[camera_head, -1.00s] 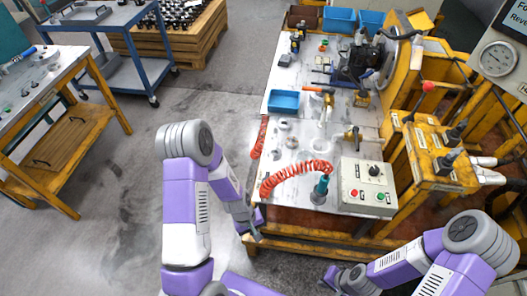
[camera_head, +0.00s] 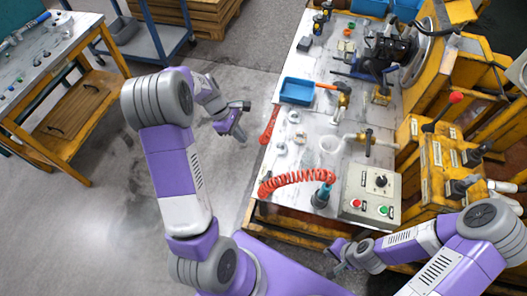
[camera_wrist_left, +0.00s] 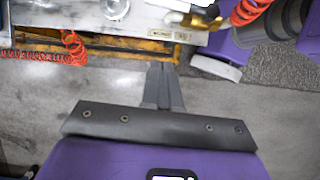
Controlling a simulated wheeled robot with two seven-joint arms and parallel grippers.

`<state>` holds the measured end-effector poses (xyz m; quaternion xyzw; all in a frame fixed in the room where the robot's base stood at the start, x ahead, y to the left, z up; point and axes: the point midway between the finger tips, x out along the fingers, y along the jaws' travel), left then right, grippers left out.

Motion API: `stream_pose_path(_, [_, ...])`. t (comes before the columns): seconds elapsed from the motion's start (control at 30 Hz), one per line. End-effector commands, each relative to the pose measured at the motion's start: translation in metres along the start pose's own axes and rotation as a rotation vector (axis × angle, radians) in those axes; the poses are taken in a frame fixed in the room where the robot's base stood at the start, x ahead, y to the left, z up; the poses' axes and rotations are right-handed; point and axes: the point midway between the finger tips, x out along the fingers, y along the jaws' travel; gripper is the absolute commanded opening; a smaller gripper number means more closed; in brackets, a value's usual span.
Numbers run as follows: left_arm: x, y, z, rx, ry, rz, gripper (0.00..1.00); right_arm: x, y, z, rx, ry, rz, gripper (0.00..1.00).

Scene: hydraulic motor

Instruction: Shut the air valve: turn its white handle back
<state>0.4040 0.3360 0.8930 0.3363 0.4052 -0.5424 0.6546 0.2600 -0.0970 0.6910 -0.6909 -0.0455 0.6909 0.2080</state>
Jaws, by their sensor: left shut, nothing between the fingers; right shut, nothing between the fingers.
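A brass valve fitting (camera_head: 369,142) sits on the white bench top, with a curved white piece (camera_head: 332,144) running left from it. I cannot tell whether that piece is the handle or a hose. Another brass fitting (camera_head: 343,93) stands further back beside an orange-handled part. My left gripper (camera_head: 240,136) is over the floor, left of the bench edge and apart from the valve. In the left wrist view its fingers (camera_wrist_left: 160,72) are together and empty, and a brass-coloured part (camera_wrist_left: 195,18) shows at the top. My right gripper (camera_head: 336,268) is low by the bench's front edge, small, shut and empty.
A coiled red hose (camera_head: 297,179) and a grey control box (camera_head: 371,193) occupy the bench front. A blue tray (camera_head: 297,91) is near its left edge. Yellow machinery (camera_head: 440,165) stands right.

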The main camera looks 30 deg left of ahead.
Motion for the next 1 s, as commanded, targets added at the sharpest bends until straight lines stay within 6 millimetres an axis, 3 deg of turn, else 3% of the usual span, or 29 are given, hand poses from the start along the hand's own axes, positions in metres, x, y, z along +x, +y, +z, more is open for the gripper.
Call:
stream_pose_path(0.23, [0.027, -0.001, -0.001, 0.002, 0.000, -0.004, 0.00, 0.008, 0.003, -0.001, 0.000, 0.001, 0.000, 0.00])
stream_pose_path(0.6, [0.105, -0.001, -0.001, 0.002, 0.000, -0.004, 0.00, 0.030, 0.011, -0.002, 0.000, 0.001, 0.000, 0.00])
stream_pose_path(0.8, [0.109, 0.000, 0.029, 0.006, 0.001, -0.001, 0.00, 0.031, 0.011, -0.002, 0.000, 0.001, 0.000, 0.00])
stream_pose_path(1.0, [0.111, -0.001, 0.038, 0.002, 0.001, -0.002, 0.00, 0.032, 0.012, -0.002, 0.000, 0.001, 0.000, 0.00])
